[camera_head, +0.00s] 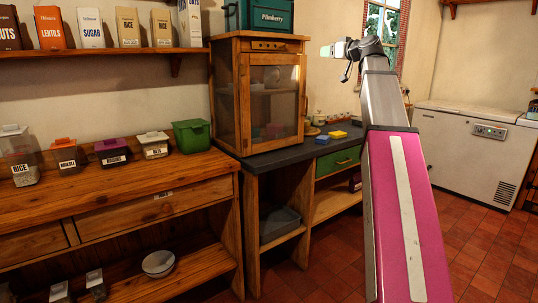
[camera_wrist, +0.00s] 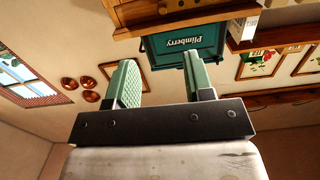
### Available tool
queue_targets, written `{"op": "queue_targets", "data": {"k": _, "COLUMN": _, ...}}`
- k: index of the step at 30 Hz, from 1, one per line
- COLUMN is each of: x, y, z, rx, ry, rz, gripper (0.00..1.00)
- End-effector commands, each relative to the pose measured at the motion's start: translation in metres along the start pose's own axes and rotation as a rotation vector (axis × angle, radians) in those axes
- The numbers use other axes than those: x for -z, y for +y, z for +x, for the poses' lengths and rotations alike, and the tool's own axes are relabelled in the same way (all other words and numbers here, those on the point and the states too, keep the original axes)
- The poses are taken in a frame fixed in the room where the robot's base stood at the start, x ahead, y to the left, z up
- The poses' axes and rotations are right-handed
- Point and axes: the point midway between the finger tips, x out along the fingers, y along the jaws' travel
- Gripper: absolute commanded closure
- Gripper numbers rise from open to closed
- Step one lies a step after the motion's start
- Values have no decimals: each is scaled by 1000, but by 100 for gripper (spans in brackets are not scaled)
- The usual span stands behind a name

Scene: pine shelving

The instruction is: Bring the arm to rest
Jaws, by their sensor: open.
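My gripper (camera_head: 327,51) is raised on my extended arm at the upper middle of the head view, in front of the wall and window. In the wrist view my gripper (camera_wrist: 160,82) shows two green fingers standing well apart with nothing between them. The wrist view is upside down and looks toward a dark green Plimberry box on top of the cabinet.
A wooden cabinet with a mesh door (camera_head: 273,100) stands left of my arm, with the Plimberry box (camera_head: 266,17) on it. A wooden counter (camera_head: 110,195) with several containers is at left. A white chest freezer (camera_head: 465,155) is at right. Red-tiled floor (camera_head: 480,250) is open.

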Motion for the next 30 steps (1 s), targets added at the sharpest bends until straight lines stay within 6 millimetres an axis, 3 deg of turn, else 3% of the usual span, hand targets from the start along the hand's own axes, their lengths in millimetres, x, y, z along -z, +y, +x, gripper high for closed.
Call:
{"op": "queue_targets", "data": {"k": 8, "x": -56, "y": 2, "z": 12, "rx": -11, "ry": -83, "rz": 49, "gripper": 52}}
{"op": "queue_targets", "data": {"k": 14, "x": -121, "y": 2, "z": 23, "rx": -27, "ry": -179, "rz": 105, "gripper": 52}}
{"op": "queue_targets", "data": {"k": 22, "x": -260, "y": -8, "z": 34, "rx": -70, "ry": -395, "rz": 219, "gripper": 52}}
{"op": "queue_targets", "data": {"k": 30, "x": -397, "y": -31, "z": 25, "rx": -129, "ry": -625, "rz": 323, "gripper": 52}}
